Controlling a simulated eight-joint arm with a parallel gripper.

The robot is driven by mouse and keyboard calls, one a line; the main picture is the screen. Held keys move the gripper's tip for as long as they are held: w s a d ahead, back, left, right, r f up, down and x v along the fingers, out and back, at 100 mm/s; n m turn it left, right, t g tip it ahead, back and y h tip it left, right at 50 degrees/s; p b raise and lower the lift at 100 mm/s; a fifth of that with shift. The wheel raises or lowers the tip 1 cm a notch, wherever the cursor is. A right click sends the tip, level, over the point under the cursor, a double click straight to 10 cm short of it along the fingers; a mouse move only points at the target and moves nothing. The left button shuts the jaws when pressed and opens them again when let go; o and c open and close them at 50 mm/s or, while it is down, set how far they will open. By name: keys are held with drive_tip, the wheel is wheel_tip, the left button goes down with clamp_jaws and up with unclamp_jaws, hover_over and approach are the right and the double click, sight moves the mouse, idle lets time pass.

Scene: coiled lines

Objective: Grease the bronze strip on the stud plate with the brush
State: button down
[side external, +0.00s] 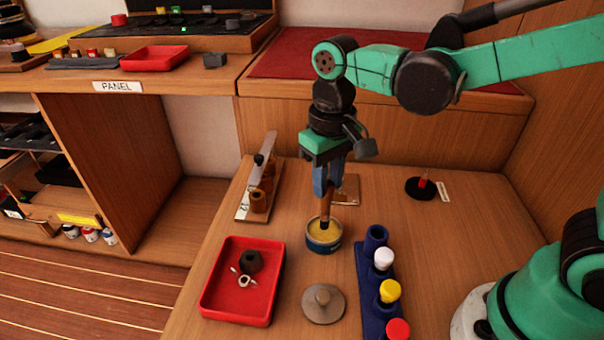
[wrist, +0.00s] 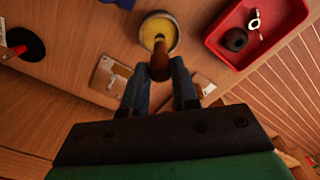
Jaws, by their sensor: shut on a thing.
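My gripper (side external: 327,190) is shut on the brush (side external: 326,205), which hangs roughly upright. It also shows in the wrist view (wrist: 160,78), its blue fingers either side of the brush handle (wrist: 160,65). The brush's lower end is inside the open tin (side external: 323,247) of yellow grease, also seen in the wrist view (wrist: 174,42). I cannot tell for certain whether this is the stud plate with the bronze strip.
A red tray (side external: 212,300) with a dark nut and a wing nut stands left of the tin. A grey knobbed disc (side external: 323,305) lies in front. A blue rack (side external: 367,290) with coloured caps stands at right.

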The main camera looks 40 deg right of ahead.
drive_tip(key=shift+f, duration=0.6)
idle(1.1)
drive_tip(key=shift+r, duration=3.55)
drive_tip(key=w+d, duration=0.4)
drive_tip(key=d, duration=0.2)
drive_tip(key=d+f, duration=0.4)
drive_tip(key=f, duration=0.3)
drive_tip(key=shift+w+f, duration=0.3)
drive_tip(key=shift+f, duration=0.1)
drive_tip(key=shift+f, duration=0.65)
